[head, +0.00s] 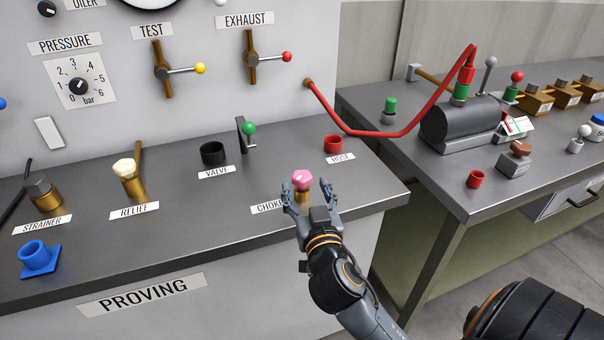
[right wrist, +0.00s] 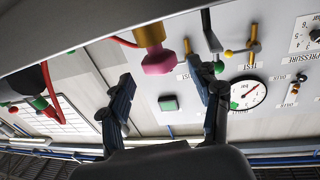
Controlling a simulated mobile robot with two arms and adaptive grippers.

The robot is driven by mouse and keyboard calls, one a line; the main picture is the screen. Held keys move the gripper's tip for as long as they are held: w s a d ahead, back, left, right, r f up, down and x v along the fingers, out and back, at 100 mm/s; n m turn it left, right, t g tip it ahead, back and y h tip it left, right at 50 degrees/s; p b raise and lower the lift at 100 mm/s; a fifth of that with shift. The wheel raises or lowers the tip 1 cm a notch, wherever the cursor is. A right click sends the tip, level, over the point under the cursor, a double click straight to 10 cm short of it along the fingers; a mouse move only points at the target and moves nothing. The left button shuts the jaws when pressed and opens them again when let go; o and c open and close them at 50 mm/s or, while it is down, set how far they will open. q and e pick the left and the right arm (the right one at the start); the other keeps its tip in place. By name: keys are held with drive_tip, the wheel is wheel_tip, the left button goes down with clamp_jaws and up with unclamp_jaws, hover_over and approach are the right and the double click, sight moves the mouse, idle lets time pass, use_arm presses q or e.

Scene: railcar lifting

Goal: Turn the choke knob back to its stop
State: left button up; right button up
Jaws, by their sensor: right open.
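The choke knob (head: 302,179) is a pink lobed knob on a short brass stem, upright on the grey bench behind the partly hidden CHOKE label (head: 268,207). My right gripper (head: 307,191) is open just in front of it, its fingers spread to either side of the knob's near side. In the right wrist view, the picture is upside down; the pink knob (right wrist: 159,62) and its brass stem show between and just beyond the open fingertips (right wrist: 160,76). I see no finger clearly touching it. My left gripper is out of view.
A red cup (head: 333,144) at the HOSE label and a green-knobbed lever (head: 248,130) stand behind the knob. A red hose (head: 380,133) arches to the right bench. The relief knob (head: 124,168) stands left. Bench around the choke is clear towards the front edge.

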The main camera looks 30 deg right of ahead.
sight(304, 183)
drive_tip(key=shift+p+x, duration=0.3)
drive_tip(key=shift+x, duration=1.95)
drive_tip(key=shift+c, duration=0.2)
drive_tip(key=c, duration=1.1)
drive_tip(key=shift+c, duration=0.2)
drive_tip(key=shift+y, duration=0.3)
